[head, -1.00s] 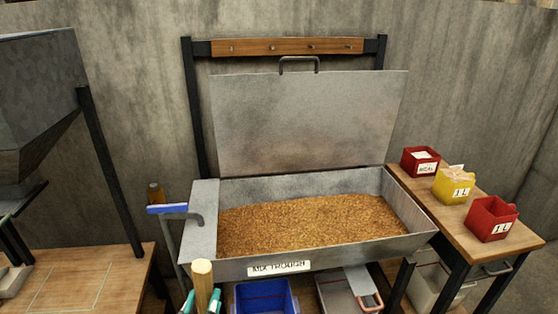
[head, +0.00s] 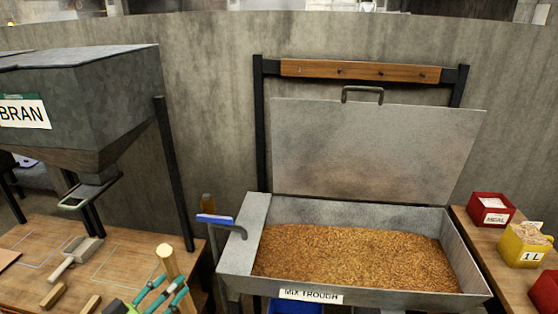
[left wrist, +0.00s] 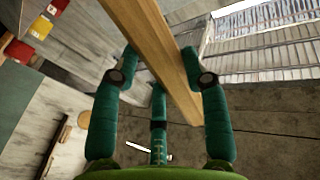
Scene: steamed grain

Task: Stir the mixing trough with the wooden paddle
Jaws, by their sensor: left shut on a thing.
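The mixing trough (head: 240,279), a grey metal box labelled MIX TROUGH, stands right of centre in the head view. Its lid (head: 375,148) is raised, and brown grain (head: 350,258) fills the inside. My left gripper (head: 165,289) is low in the head view, left of the trough and apart from it. Its teal fingers are shut on a wooden shaft, seemingly the paddle (head: 167,261), whose upper end sticks up. In the left wrist view the paddle (left wrist: 150,45) runs between the fingers (left wrist: 162,80). Its lower end is hidden. My right gripper is out of view.
A hopper labelled BRAN (head: 100,90) stands at left above a wooden bench (head: 120,272) holding a scoop (head: 78,256). A blue-topped post (head: 215,220) stands at the trough's left end. Red and yellow boxes (head: 525,246) sit on the right bench.

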